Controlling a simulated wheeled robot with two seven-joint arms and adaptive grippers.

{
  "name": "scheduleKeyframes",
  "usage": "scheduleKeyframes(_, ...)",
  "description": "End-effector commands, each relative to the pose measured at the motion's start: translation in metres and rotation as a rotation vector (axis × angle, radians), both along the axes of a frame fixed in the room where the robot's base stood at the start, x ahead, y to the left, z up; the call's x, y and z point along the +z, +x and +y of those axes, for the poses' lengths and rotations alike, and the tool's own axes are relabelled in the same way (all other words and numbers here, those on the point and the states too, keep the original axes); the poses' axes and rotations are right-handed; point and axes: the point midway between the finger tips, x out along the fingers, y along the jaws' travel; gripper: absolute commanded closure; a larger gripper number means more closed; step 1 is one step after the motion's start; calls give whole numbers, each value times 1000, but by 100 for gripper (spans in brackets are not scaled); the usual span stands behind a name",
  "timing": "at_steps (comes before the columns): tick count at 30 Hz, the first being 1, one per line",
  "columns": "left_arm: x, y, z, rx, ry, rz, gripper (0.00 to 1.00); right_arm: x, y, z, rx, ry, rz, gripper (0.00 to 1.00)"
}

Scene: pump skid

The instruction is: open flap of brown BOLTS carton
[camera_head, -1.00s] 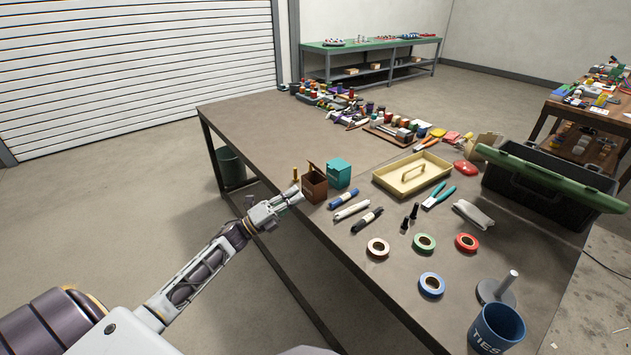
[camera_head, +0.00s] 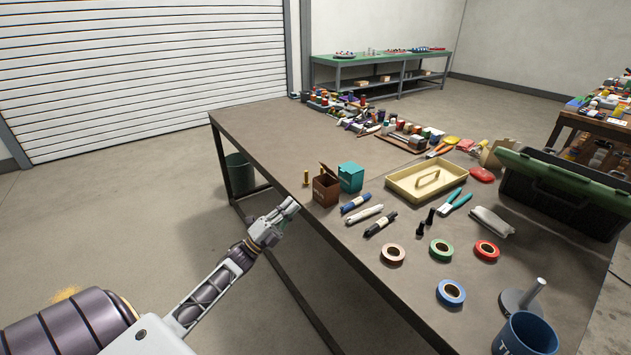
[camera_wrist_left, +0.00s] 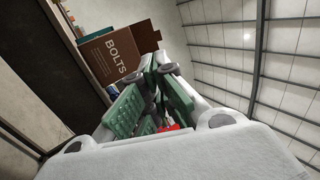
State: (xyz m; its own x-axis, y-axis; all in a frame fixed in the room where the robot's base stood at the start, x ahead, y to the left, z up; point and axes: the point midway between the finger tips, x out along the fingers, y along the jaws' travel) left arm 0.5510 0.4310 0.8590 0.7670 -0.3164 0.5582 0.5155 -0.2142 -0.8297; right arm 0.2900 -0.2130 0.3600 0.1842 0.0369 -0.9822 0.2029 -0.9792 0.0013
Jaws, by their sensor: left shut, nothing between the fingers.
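The brown BOLTS carton (camera_head: 326,191) stands on the table near its left edge in the head view. Its flap (camera_head: 328,171) stands raised at the top of the carton. In the left wrist view the carton (camera_wrist_left: 115,55) shows its printed side beyond the fingers. My left gripper (camera_head: 291,204) is shut and empty, just off the table's edge, left of and below the carton and apart from it. The left fingers also show in the left wrist view (camera_wrist_left: 152,100). My right gripper is not in view.
Markers, tape rolls, pliers and a cream tray (camera_head: 405,189) lie to the right. Floor left of the table (camera_head: 225,118) is clear.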

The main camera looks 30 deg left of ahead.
Motion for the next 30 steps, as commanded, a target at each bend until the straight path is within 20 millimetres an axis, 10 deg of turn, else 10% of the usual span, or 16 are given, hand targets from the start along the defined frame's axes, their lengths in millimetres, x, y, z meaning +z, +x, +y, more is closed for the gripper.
scheduleKeyframes(30,50,68,-28,-1,1,-3,100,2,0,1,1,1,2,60)
